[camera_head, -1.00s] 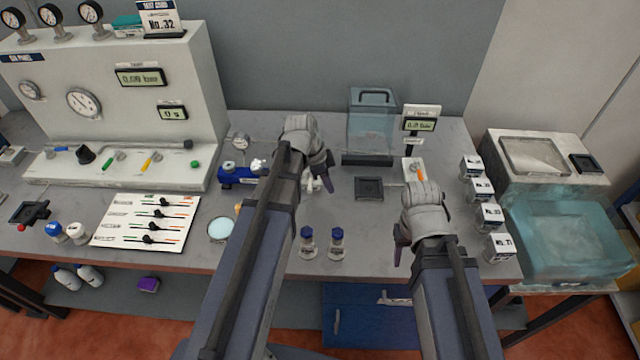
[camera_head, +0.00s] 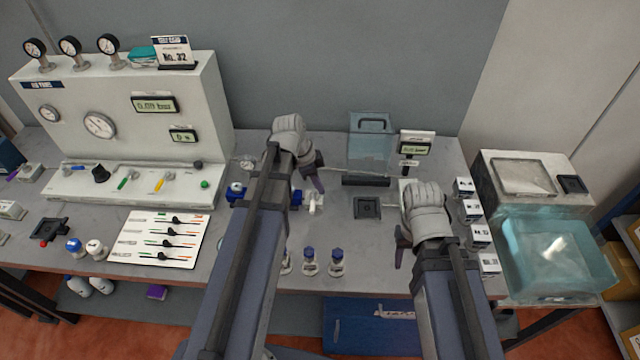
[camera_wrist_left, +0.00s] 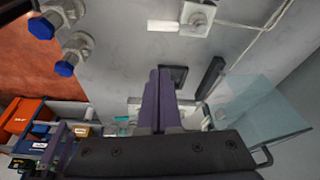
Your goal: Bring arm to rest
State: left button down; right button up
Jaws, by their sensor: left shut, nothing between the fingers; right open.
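My left arm reaches in from the left over the bench. Its gripper (camera_head: 318,184) has purple fingers and hangs above the bench near a small white fitting (camera_head: 315,203). In the left wrist view the two purple fingers (camera_wrist_left: 160,95) lie together, shut with nothing between them. My right gripper (camera_head: 401,248) is over the right part of the bench, beside the white boxes. It is open, and its fingers are partly hidden by the wrist.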

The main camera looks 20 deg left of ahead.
pick_arm(q)
jog(key=s+d+f+n+g+y+b, duration=0.1)
jog(key=s+d+f+n+y+b, duration=0.1)
jog(key=s+d, duration=0.5)
jog(key=s+d+f+n+y+b, duration=0.2)
jog(key=s+d+f+n+b, duration=0.2)
jog(key=s+d+f+n, duration=0.1)
jog(key=s+d+n, duration=0.1)
jog(key=s+d, duration=0.1)
jog(key=d, duration=0.1)
jog(key=shift+d+f+n+g+y+b, duration=0.3)
jog(key=shift+d+g+b, duration=0.05)
jog(key=shift+d+g, duration=0.05)
